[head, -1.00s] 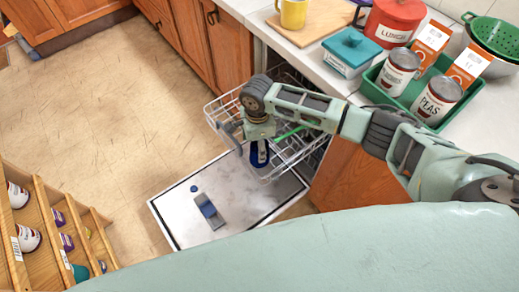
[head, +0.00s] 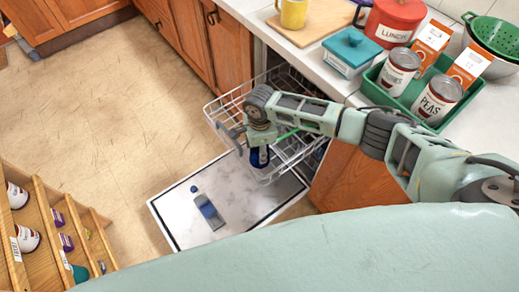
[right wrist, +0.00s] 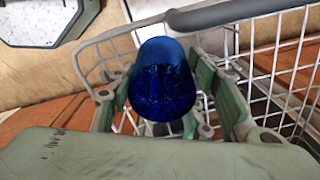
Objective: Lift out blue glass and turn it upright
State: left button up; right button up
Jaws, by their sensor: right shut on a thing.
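The blue glass (head: 259,157) is at the front end of the pulled-out dishwasher rack. My right gripper (head: 259,144) comes down over it and is shut on it. In the right wrist view the deep blue glass (right wrist: 163,85) sits between the two green-grey fingers of the right gripper (right wrist: 165,95). Its rounded end faces the camera, and I cannot tell whether its mouth points up or down. Whether the glass touches the rack is hidden. My left gripper is not in view.
The wire rack (head: 226,103) stands over the open dishwasher door (head: 180,215). The counter (head: 310,60) holds a green tray (head: 445,75) with cans and cartons, a teal box (head: 350,48), a red canister (head: 393,22) and a yellow mug (head: 293,14). A wooden shelf (head: 40,225) stands at lower left.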

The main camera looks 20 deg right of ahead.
jog(key=c, duration=0.3)
jog(key=shift+r, duration=0.1)
